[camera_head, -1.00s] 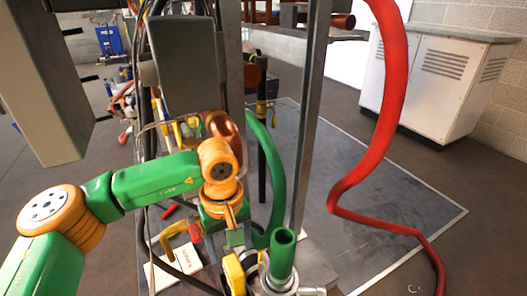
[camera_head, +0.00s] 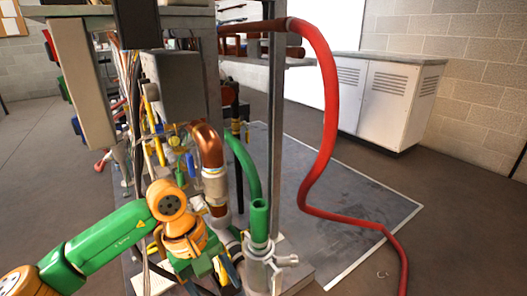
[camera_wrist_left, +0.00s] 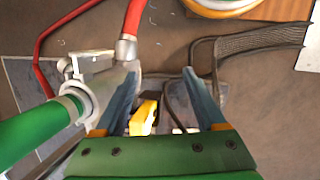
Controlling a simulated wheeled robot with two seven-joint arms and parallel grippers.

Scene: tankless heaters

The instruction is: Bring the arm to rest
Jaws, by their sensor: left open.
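My left arm, green with orange joints, comes in from the lower left in the head view. Its gripper (camera_head: 218,273) points down beside the heater rack, left of the green hose (camera_head: 259,222) and its metal clamp fitting (camera_head: 268,268). In the left wrist view my left gripper (camera_wrist_left: 161,78) has its two blue-grey fingers spread, with nothing held between them. A yellow piece (camera_wrist_left: 143,117) shows beyond the gap. The green hose (camera_wrist_left: 35,132) and the metal fitting (camera_wrist_left: 92,95) are close to the left finger; whether they touch is unclear. My right gripper is out of view.
The rack with its grey box (camera_head: 177,87), copper pipe (camera_head: 208,147) and many cables stands close beside the arm. A red hose (camera_head: 325,120) hangs to the floor mat (camera_head: 345,200). A white cabinet (camera_head: 385,100) stands behind. Floor at left is open.

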